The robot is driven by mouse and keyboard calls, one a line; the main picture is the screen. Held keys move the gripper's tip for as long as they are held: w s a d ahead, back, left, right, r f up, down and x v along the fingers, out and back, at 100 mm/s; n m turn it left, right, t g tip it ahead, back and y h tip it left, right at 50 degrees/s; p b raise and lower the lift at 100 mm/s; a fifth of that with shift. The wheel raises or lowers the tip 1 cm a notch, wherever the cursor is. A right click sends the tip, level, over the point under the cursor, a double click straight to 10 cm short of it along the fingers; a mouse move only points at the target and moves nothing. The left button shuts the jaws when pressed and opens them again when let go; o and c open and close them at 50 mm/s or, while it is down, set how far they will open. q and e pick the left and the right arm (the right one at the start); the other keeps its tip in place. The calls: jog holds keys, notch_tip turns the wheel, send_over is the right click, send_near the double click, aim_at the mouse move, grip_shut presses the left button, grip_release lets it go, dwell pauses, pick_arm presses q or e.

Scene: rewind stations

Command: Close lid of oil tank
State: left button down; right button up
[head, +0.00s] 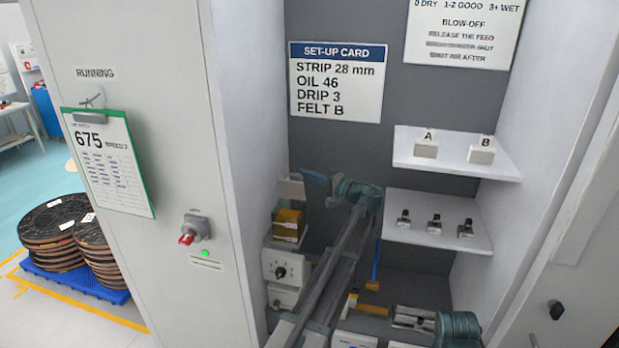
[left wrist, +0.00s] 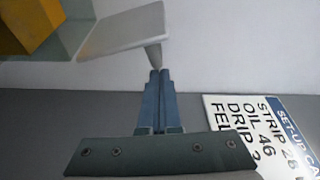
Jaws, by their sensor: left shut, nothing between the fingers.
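The oil tank (head: 288,225) is a small box with amber oil on the left side of the cabinet bay. Its lid (head: 291,189) stands open, raised above the tank. The left wrist view shows the lid (left wrist: 128,31) as a pale plate with a tapered knob (left wrist: 154,52), beside the amber tank (left wrist: 28,25). My left gripper (head: 310,176) is shut and empty, just right of the lid. In the left wrist view its blue fingertips (left wrist: 160,75) are at the knob's tip, touching or nearly so. A teal joint of my right arm shows at the bottom; its fingers cannot be made out.
A dial unit (head: 281,270) sits below the tank. Shelves with blocks A (head: 427,148) and B (head: 483,152) and several small clamps (head: 434,225) are at right. The set-up card (head: 337,82) hangs on the back wall. Cabinet walls bound both sides.

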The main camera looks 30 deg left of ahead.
aim_at(302, 187)
pick_arm(q)
jog(key=s+n+g+y+b, duration=0.1)
jog(key=s+n, duration=0.1)
jog(key=n, duration=0.1)
jog(key=s+d+n+g+y+b, duration=0.1)
jog(key=s+n+b, duration=0.1)
jog(key=n, duration=0.2)
jog(key=s+n+b, duration=0.2)
jog(key=n, duration=0.1)
jog(key=shift+s+d+f+n+g+y, duration=0.25)
jog(key=shift+d+f+n+g+y, duration=0.05)
jog(key=shift+g+y, duration=0.1)
jog(key=shift+s+f+n, duration=0.1)
jog(key=shift+s+n, duration=0.2)
jog(key=shift+n, duration=0.1)
jog(key=shift+s+d+f+b, duration=0.15)
jog(key=shift+s+f+b, duration=0.3)
jog(key=shift+s+b, duration=0.1)
jog(key=shift+s+d+f+b, duration=0.15)
jog(key=shift+s+f+b, duration=0.3)
jog(key=shift+s+b, duration=0.1)
